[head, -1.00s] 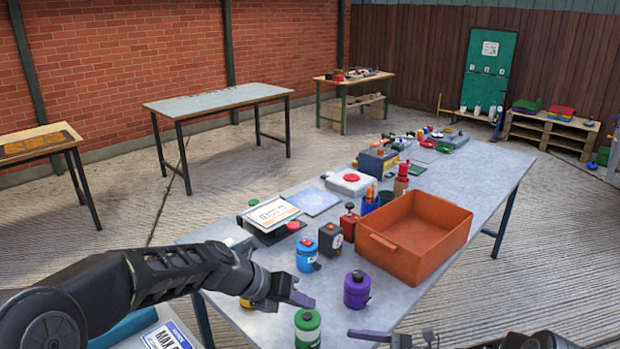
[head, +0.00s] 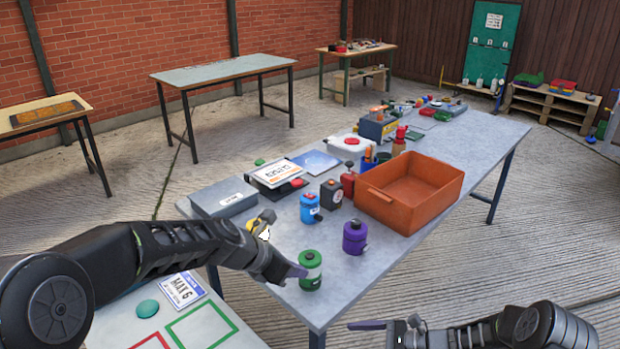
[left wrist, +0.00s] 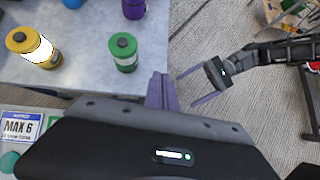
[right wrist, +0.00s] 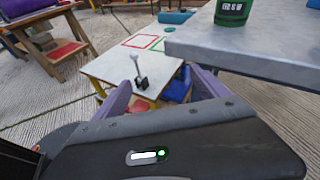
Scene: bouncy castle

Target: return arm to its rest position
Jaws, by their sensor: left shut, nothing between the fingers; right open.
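My left gripper (head: 302,271) is shut and empty. In the head view it overlaps the green canister (head: 311,270) near the grey table's front edge. In the left wrist view its closed fingers (left wrist: 162,90) lie past the table edge, apart from the green canister (left wrist: 123,52). My right gripper (head: 384,323) is open and empty, beyond the table's near corner. Its spread fingers also show in the left wrist view (left wrist: 203,86). In the right wrist view the open gripper (right wrist: 160,92) has nothing between its fingers; a low table stands behind.
The grey table (head: 400,258) carries a purple canister (head: 355,237), a blue canister (head: 309,208), a yellow canister (head: 259,225) and an orange bin (head: 450,179). A low white table (head: 125,318) with coloured outlines stands beneath my left arm. Concrete floor (head: 480,270) is clear at right.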

